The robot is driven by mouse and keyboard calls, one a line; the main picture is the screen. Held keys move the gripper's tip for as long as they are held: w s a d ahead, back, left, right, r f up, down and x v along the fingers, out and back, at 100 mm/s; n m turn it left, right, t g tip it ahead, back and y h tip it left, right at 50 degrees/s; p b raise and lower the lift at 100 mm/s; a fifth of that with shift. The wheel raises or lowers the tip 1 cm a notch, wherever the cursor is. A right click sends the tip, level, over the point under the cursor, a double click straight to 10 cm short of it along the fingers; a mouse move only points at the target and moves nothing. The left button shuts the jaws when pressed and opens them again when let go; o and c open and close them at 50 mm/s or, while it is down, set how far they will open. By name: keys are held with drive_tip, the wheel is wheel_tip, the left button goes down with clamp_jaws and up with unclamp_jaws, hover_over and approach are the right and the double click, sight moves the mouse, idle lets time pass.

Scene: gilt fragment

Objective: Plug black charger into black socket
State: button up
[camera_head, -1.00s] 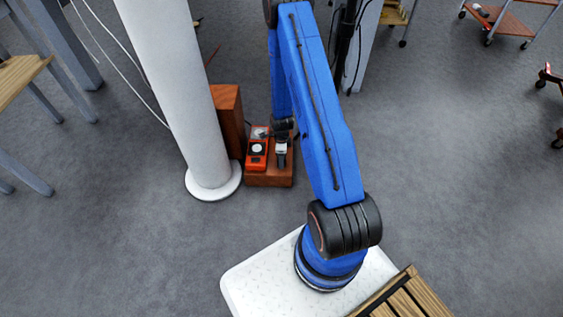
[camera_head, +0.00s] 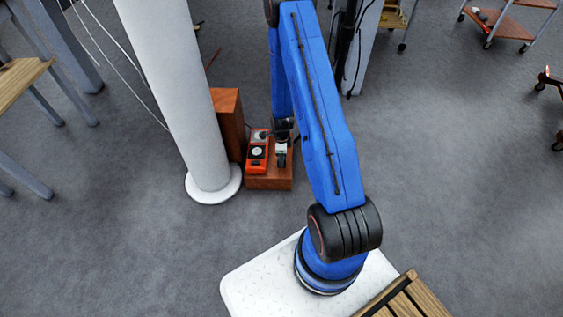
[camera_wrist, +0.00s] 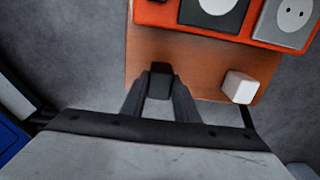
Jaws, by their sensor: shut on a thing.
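My gripper (camera_wrist: 160,98) is shut on the black charger (camera_wrist: 160,82), a small dark block between the fingertips in the wrist view. In the head view my gripper (camera_head: 282,161) is low over the brown wooden block, to the right of the orange socket unit (camera_head: 257,152). In the wrist view the orange unit (camera_wrist: 180,17) crosses the top edge, apart from the charger. It has a black socket plate with a pale round face (camera_wrist: 213,8) and a grey two-hole socket (camera_wrist: 290,17). A dark part at its left is cut off.
A white charger (camera_wrist: 239,87) stands on the brown block (camera_wrist: 205,60), to the right of my gripper. A white column (camera_head: 180,90) and a taller brown box (camera_head: 229,115) stand left of the socket unit. Open grey floor lies to the right.

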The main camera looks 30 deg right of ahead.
wheel_tip(320, 180, up, 8)
drive_tip(key=shift+f, duration=0.1)
idle(0.6)
